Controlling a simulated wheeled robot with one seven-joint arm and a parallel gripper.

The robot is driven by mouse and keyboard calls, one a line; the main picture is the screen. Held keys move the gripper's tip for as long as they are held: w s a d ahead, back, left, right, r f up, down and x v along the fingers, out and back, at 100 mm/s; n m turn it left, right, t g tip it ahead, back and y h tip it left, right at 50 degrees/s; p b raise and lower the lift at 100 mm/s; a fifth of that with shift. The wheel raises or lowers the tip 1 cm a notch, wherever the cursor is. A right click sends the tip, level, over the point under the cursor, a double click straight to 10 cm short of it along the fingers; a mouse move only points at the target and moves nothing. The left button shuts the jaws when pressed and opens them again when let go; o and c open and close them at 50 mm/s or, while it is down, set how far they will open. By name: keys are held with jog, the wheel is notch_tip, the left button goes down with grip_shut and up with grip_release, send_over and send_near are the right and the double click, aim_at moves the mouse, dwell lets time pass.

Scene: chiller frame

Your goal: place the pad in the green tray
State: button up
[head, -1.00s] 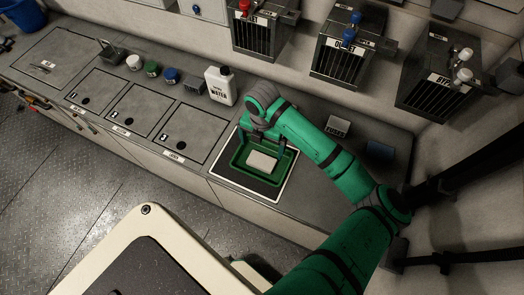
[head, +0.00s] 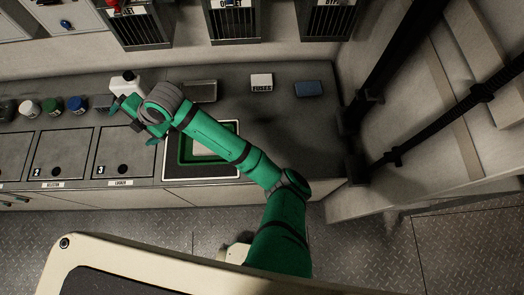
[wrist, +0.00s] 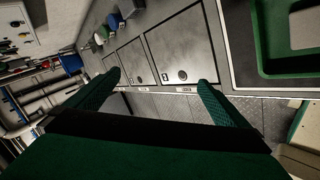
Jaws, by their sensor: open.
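The pale pad (head: 202,148) lies inside the green tray (head: 184,151) on the counter, partly hidden by my arm in the head view. In the wrist view, the pad (wrist: 307,24) shows at the right edge, flat on the floor of the green tray (wrist: 265,55), with part of both cut off. My gripper (head: 136,122) is to the left of the tray, above the counter and apart from the pad. In the wrist view, the fingers of my gripper (wrist: 160,79) are spread wide with nothing between them.
The tray sits on a black mat with a white border (head: 205,178). A white bottle (head: 126,85) stands behind my gripper, with several jars (head: 52,105) further left. A fuse box (head: 261,82), a blue block (head: 309,89) and a shallow grey tray (head: 201,91) are at the back.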

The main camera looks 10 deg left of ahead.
notch_tip(320, 180, up, 7)
jog(key=w+a+m+t+y, duration=0.25)
jog(key=m+t+y, duration=0.3)
jog(key=m, duration=0.45)
jog(key=w+d+f+m+t+h, duration=0.1)
jog(key=d+f+m+t+h, duration=0.1)
jog(key=d+m+t, duration=0.35)
jog(key=w+d+f+m+t+h, duration=0.1)
jog(key=w+d+f+m+t, duration=0.1)
jog(key=d+m, duration=0.65)
jog(key=s+d+f+m+t+h, duration=0.1)
jog(key=s+d+f+m+h, duration=0.15)
jog(key=d, duration=0.45)
jog(key=s+d+f+m+t+h, duration=0.1)
jog(key=s+d+f+m+h, duration=0.2)
jog(key=d, duration=0.4)
jog(key=s+d+f+m+h, duration=0.2)
jog(key=s+d+h, duration=0.1)
jog(key=s+d, duration=0.3)
jog(key=s+d+r+h, duration=0.2)
jog(key=s+d, duration=0.9)
jog(key=d, duration=0.3)
jog(key=shift+r+m+t+h, duration=0.2)
jog(key=shift+m+t+h, duration=0.1)
jog(key=shift+m+h, duration=0.15)
